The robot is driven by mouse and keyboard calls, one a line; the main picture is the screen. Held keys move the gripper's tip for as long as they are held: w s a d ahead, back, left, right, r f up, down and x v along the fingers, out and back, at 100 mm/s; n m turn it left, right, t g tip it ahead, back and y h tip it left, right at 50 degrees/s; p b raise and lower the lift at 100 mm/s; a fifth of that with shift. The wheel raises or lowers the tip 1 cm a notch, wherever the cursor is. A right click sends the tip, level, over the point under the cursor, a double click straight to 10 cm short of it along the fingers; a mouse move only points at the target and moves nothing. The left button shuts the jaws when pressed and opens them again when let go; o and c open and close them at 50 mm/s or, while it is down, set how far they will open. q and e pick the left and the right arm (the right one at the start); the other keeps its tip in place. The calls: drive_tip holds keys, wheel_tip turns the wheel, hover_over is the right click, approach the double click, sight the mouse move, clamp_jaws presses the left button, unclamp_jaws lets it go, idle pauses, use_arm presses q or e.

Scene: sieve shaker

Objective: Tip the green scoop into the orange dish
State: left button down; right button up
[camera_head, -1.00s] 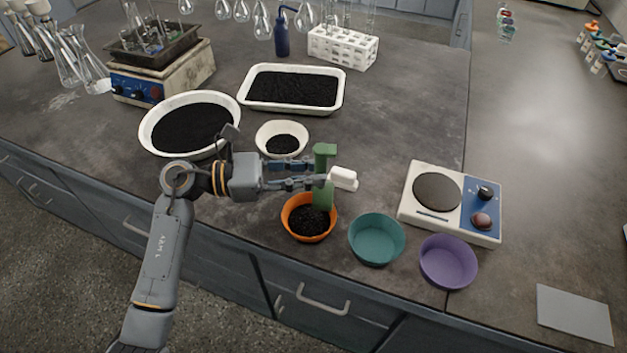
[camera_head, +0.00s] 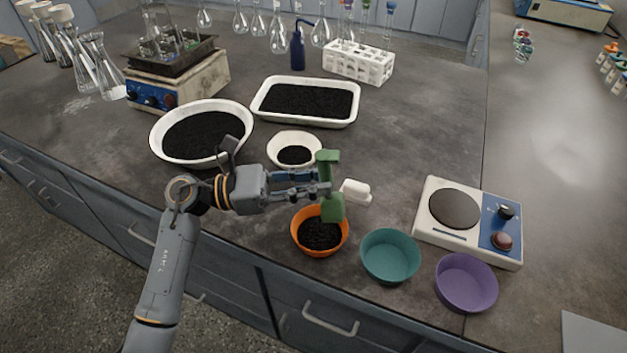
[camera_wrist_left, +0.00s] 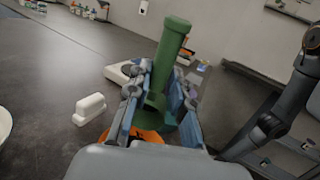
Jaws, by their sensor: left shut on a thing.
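My left gripper (camera_head: 322,190) is shut on the green scoop (camera_head: 330,207) and holds it over the right back part of the orange dish (camera_head: 298,243). The scoop's handle points up and its lower part hangs at the dish's rim; I cannot tell whether they touch. Black grains lie in the orange dish. In the left wrist view the green scoop (camera_wrist_left: 172,45) stands between the fingers (camera_wrist_left: 160,100), and a sliver of the orange dish (camera_wrist_left: 146,136) shows below. The inside of the scoop is hidden. My right gripper is not in view.
A teal bowl (camera_head: 391,256) and a purple bowl (camera_head: 466,283) stand right of the orange dish. A white block (camera_head: 356,191) lies close behind the scoop. A hotplate (camera_head: 430,208) stands right. A small white bowl (camera_head: 282,148), a round basin (camera_head: 160,151) and a tray (camera_head: 300,119) hold black grains.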

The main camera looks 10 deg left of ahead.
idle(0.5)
use_arm(q)
drive_tip(key=a+h+b, duration=0.1)
drive_tip(key=b, duration=0.2)
drive_tip(key=shift+f+t, duration=0.15)
drive_tip(key=shift+t, duration=0.15)
idle(0.3)
idle(0.3)
